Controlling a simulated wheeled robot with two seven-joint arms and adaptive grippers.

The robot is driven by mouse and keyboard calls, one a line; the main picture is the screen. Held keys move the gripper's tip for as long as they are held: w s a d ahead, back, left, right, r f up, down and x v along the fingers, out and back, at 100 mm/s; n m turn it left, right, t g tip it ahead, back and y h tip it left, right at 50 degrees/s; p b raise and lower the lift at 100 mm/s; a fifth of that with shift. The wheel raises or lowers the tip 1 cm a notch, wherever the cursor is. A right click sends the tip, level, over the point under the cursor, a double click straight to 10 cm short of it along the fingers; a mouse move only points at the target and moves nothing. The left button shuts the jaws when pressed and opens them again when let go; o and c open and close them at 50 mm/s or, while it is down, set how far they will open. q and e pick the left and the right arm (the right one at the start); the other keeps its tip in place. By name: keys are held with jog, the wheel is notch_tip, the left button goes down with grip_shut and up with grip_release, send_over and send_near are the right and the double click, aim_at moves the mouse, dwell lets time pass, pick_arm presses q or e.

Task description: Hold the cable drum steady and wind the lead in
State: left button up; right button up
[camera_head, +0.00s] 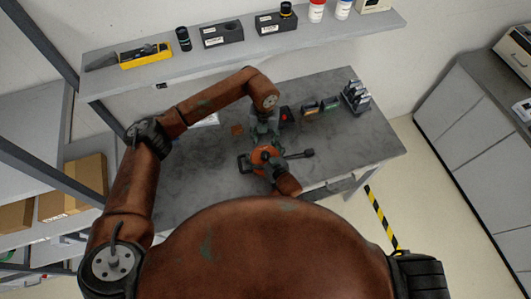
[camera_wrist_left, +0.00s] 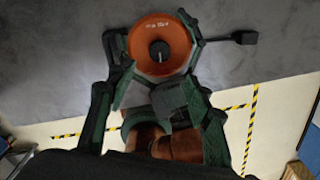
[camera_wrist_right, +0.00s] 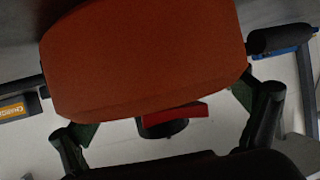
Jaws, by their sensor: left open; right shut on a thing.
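The orange cable drum (camera_head: 262,155) lies on the grey bench, with a dark hub in its middle. In the left wrist view the drum (camera_wrist_left: 143,45) shows its round face. The lead's dark plug (camera_head: 308,153) lies to its right, close to the drum; it also shows in the left wrist view (camera_wrist_left: 243,37). My left gripper (camera_head: 264,142) is over the drum with its fingers apart, apparently holding nothing.
Behind the drum stand a dark item with red (camera_head: 286,116), small coloured boxes (camera_head: 320,107) and a rack (camera_head: 356,97). A shelf (camera_head: 235,52) hangs above. Cardboard boxes (camera_head: 72,190) are at left. The bench's left part is mostly clear.

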aim_at(265, 154)
pick_arm(q)
jog(key=shift+n, duration=0.6)
notch_tip(265, 154, down, 12)
jog(key=shift+r, duration=0.1)
jog(key=c, duration=1.2)
jog(key=shift+o, duration=0.2)
